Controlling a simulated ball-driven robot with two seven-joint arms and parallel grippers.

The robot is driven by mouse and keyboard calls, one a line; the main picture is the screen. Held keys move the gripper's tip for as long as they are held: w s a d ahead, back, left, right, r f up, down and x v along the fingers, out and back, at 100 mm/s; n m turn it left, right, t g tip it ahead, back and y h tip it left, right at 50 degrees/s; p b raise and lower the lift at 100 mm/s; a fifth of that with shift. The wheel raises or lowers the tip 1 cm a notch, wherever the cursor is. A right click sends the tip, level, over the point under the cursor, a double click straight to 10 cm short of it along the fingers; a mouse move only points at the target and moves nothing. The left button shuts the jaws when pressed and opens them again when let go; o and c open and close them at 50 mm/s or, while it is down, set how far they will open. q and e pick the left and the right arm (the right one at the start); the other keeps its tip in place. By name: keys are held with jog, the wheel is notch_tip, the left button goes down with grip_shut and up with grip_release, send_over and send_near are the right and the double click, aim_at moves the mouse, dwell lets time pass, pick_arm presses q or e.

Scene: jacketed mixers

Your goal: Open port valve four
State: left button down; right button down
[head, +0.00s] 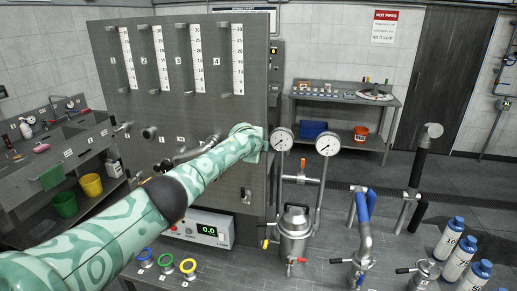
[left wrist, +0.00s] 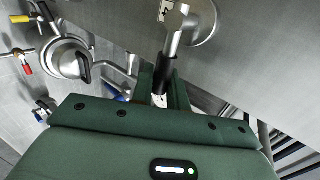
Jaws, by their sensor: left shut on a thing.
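In the left wrist view, a metal valve lever (left wrist: 175,42) with a dark grip comes from a round flange (left wrist: 200,22) on a grey metal panel. My left gripper (left wrist: 164,92) is shut on the dark end of this lever. A small number label (left wrist: 165,11) sits beside the flange; I cannot read it surely. In the head view, my left arm reaches across the tall grey panel (head: 180,105), whose scales are marked 1 to 4. The arm's end is at the panel's right side and hides the fingers and the held lever. My right gripper is not in view.
Two round dials (head: 328,145) on pipes and a steel vessel (head: 294,232) stand close right of the panel. A digital readout (head: 208,230) and coloured rings (head: 166,260) lie below my arm. Several bottles (head: 460,258) stand at the right. A side table (head: 345,98) is behind.

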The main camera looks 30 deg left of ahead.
pick_arm(q)
jog(key=shift+f, duration=0.15)
jog(key=c, duration=1.4)
grip_release()
jog(key=shift+d, duration=0.1)
jog(key=shift+s+r+p, duration=0.35)
jog(key=shift+s+r, duration=0.05)
jog(key=shift+r, duration=0.05)
jog(key=v, duration=1.5)
jog(key=shift+s+f, duration=0.1)
jog(key=shift+s, duration=0.05)
